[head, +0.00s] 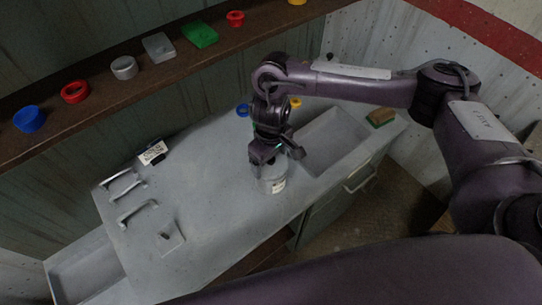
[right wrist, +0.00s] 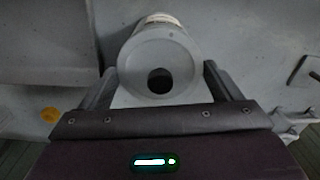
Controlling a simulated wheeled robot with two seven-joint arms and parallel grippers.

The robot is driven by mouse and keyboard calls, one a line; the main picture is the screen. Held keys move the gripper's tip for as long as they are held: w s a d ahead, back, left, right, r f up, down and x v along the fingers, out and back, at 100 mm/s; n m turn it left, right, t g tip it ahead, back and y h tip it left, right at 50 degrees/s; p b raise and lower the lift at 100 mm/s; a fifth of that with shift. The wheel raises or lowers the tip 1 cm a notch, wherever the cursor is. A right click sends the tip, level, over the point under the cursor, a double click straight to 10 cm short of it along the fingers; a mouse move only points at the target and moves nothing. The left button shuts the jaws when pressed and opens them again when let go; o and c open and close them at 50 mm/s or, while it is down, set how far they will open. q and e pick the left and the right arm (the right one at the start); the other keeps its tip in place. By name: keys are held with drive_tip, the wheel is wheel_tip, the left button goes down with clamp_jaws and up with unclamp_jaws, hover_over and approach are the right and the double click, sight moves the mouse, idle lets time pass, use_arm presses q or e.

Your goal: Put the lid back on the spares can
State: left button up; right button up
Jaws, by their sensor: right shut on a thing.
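The spares can (head: 273,184) is a grey cylinder with a pale label, upright on the grey bench below my right gripper (head: 275,156). My left gripper is not in view.
A recessed tray (head: 314,137) lies right of the can, with a brown-green block (head: 380,117) beyond. Metal handles (head: 138,212), a small plate with a knob (head: 172,241) and a labelled item (head: 152,153) lie left. A shelf (head: 100,85) holds several coloured containers. Bench between is clear.

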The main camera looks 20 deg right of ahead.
drive_tip(key=shift+f+p, duration=0.1)
drive_tip(key=shift+p, duration=0.95)
idle(1.8)
idle(0.3)
drive_tip(key=o, duration=0.8)
drive_tip(key=shift+o, duration=0.2)
wheel_tip(320, 180, up, 2)
drive_tip(key=p, duration=0.2)
drive_tip(key=shift+r+p, duration=0.2)
drive_tip(key=shift+p, duration=0.15)
drive_tip(key=shift+r, duration=2.25)
